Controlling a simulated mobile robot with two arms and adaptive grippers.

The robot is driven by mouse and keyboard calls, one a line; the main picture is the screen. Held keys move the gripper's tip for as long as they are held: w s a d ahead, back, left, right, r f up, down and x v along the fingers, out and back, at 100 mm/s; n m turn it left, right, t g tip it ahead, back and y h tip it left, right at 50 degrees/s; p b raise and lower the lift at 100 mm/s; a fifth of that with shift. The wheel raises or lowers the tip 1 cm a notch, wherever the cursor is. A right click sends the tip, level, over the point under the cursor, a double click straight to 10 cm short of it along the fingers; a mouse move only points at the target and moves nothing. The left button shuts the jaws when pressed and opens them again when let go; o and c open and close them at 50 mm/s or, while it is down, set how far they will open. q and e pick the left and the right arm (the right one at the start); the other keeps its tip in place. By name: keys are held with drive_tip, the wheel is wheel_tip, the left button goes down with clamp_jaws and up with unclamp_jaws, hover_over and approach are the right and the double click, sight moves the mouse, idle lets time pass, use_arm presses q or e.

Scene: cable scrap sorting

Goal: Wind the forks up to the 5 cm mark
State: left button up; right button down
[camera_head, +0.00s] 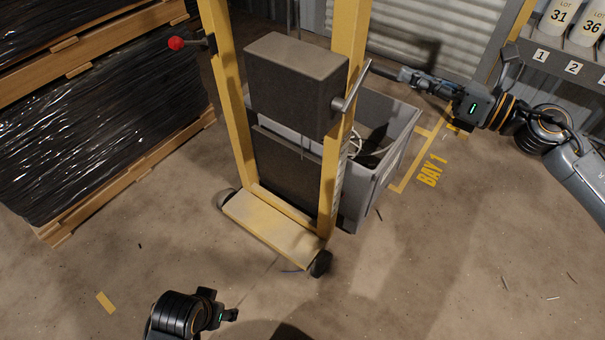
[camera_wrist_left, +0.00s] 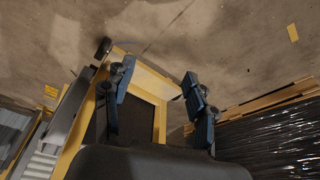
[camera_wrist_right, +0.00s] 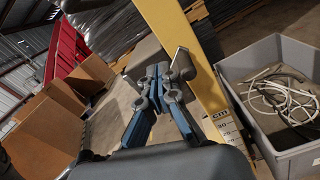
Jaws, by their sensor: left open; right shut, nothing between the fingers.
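The yellow hand stacker (camera_head: 243,130) stands upright in the middle of the head view. Its grey crank handle (camera_head: 352,86) sticks out from the right mast post. A cm scale (camera_wrist_right: 222,125) shows on the post in the right wrist view; the pointer reading is unclear. The forks are hidden behind the mast. My right gripper (camera_head: 403,75) is shut and empty, to the right of the crank; in the right wrist view its tips are close beside a grey rounded part (camera_wrist_right: 183,65), likely the crank grip. My left gripper (camera_head: 233,314) is open and empty, low in front of the stacker.
A grey bin (camera_head: 405,135) with pale cable scraps stands behind the stacker's right post. Film-wrapped pallets (camera_head: 100,130) fill the left side. A red knob (camera_head: 176,43) projects from the left post. A shelf with numbered canisters (camera_head: 557,15) is at top right. Front floor is mostly clear.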

use_arm(q)
drive_tip(key=b+v, duration=0.3)
drive_tip(key=v, duration=0.4)
drive_tip(key=w+d+t+b, duration=0.1)
drive_tip(key=w+t+b, duration=0.1)
drive_tip(key=w, duration=0.4)
drive_tip(key=shift+w+d+t+h, duration=0.35)
drive_tip(key=shift+t+h, duration=0.05)
drive_tip(key=shift+t, duration=0.5)
use_arm(e)
drive_tip(key=shift+v, duration=2.75)
drive_tip(key=shift+a, duration=0.1)
